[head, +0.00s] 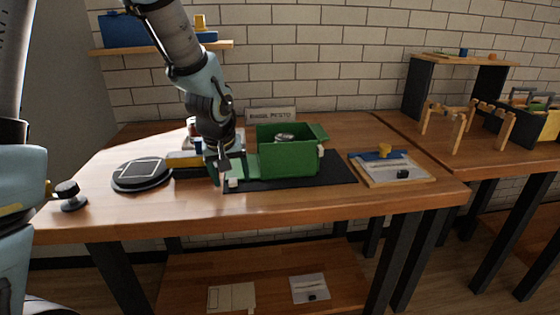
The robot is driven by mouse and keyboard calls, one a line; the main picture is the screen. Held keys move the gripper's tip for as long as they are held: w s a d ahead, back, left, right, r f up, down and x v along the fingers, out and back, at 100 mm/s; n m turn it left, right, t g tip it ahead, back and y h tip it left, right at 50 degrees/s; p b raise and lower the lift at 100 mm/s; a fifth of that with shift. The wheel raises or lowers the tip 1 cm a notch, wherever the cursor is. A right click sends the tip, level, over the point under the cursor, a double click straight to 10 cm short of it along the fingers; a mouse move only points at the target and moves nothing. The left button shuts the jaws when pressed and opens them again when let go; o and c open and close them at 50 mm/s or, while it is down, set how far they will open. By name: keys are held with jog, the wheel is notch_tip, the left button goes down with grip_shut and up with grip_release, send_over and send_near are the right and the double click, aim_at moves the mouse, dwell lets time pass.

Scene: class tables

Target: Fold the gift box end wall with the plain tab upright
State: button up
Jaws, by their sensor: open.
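The green gift box (285,158) stands on a dark mat (340,172) on the wooden table. Its front wall is upright, and a green flap (318,132) leans outward at its top right. A small round metallic item shows inside the box. At the box's left, a lighter green panel (252,166) lies low beside it, partly hidden by my gripper. I cannot tell which end wall has the plain tab. My gripper (220,178) points down at the box's left side, near a small white block (233,183). It is open, and no held object shows.
A round black device (142,174) sits at the left, with a yellow and blue item beside my gripper. A board with blue and yellow parts (390,166) lies at the right. A sign (270,115) stands behind the box. The front table strip is clear.

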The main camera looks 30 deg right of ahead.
jog(key=shift+f+b, duration=0.35)
dwell(0.8)
jog(key=shift+r, duration=0.1)
dwell(0.3)
jog(key=shift+d, duration=0.1)
jog(key=c, duration=0.9)
jog(key=shift+o, duration=0.4)
jog(key=shift+s+d, duration=0.1)
jog(key=shift+d, duration=0.05)
